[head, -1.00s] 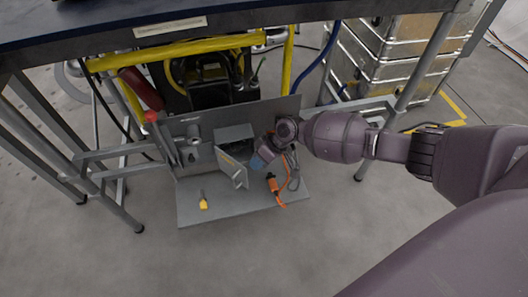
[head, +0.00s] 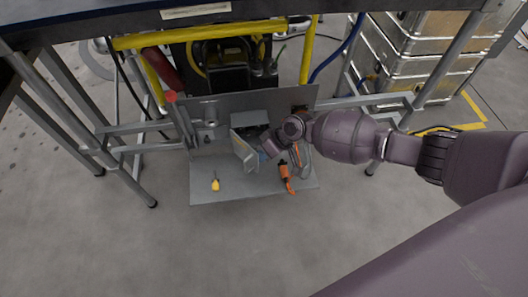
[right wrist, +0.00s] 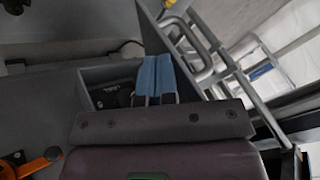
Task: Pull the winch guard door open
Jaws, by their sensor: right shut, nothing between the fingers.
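The winch guard is a small grey box (head: 250,121) on an upright grey panel above a grey shelf. Its grey door (head: 243,150) stands swung out from the box at an angle. My right gripper (head: 265,152) is at the right of the door, close to its inner side and in front of the box; I cannot tell whether it touches the door. In the right wrist view its two blue fingers (right wrist: 157,78) are together with nothing between them. A dark part (right wrist: 110,95) shows in a grey recess beside them. My left gripper is not in view.
An orange tool (head: 287,178) and a yellow-handled tool (head: 215,184) are on the shelf (head: 250,192). A red-knobbed lever (head: 171,97) stands at the panel's left. Metal cases (head: 410,65) stand behind right. Table legs flank the panel; the floor in front is clear.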

